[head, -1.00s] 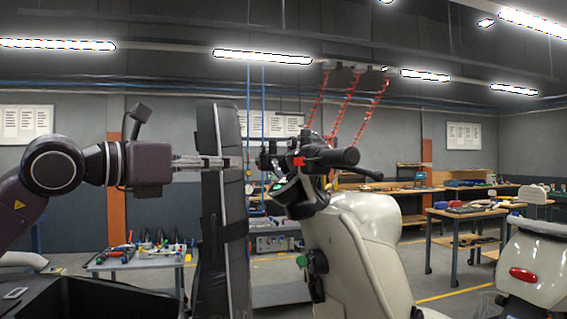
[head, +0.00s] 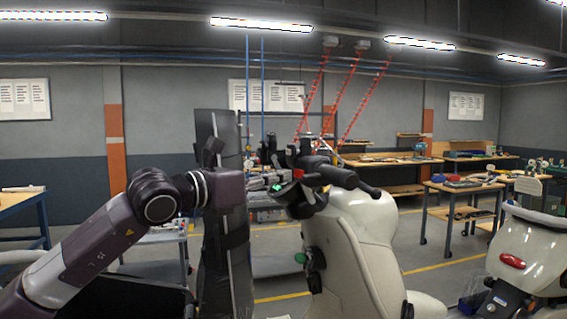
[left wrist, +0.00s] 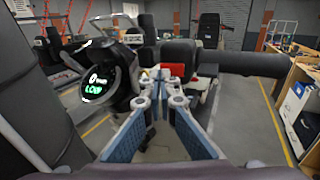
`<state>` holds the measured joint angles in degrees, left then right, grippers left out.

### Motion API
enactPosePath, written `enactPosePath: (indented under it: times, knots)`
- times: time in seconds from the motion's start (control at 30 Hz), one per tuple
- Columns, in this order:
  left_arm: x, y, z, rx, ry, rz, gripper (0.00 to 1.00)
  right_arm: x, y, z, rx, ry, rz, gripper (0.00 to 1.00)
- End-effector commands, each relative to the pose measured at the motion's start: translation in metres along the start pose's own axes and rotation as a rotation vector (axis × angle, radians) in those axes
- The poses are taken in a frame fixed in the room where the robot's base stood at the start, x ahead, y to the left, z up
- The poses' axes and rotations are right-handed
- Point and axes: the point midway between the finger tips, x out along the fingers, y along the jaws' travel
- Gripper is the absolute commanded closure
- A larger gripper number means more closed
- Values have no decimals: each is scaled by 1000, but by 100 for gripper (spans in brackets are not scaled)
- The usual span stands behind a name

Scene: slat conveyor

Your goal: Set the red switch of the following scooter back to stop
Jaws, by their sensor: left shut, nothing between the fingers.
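The scooter (head: 345,240) is cream with black handlebars. Its red switch (head: 298,173) is a small red spot on the handlebar (head: 330,172). In the left wrist view, red parts of the switch (left wrist: 198,82) show just right of my fingertips, beside the black grip (left wrist: 250,63). The round display (left wrist: 100,82) reads "LOW" in green. My left gripper (left wrist: 173,72) is shut and empty, its tips close to the switch housing. I cannot tell whether they touch, nor the switch position. My right gripper is not shown.
The tall black panel (head: 224,255) stands just left of the scooter, close to my left arm. Another cream scooter (head: 525,255) is at the right. Workbenches (head: 470,186) stand behind. Open floor lies between the scooters and benches.

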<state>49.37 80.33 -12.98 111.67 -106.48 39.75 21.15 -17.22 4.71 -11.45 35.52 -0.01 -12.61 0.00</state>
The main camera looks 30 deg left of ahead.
Motion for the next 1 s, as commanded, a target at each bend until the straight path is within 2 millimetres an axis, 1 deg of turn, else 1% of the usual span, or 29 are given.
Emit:
enactPosePath:
  times: [0.03, 0.13, 0.63, 0.87, 1.0]
  knots:
    - [4, -1, 3, -3, 0, -2, 100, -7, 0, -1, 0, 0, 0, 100]
    - [9, 0, 2, -1, 0, -1, 100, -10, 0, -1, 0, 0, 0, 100]
    - [12, 0, -1, -1, 3, -6, 100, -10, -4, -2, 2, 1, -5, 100]
    - [18, 0, -1, -2, 9, -81, 100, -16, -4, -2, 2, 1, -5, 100]
    - [18, -1, -2, 2, 9, -86, 100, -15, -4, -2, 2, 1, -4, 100]
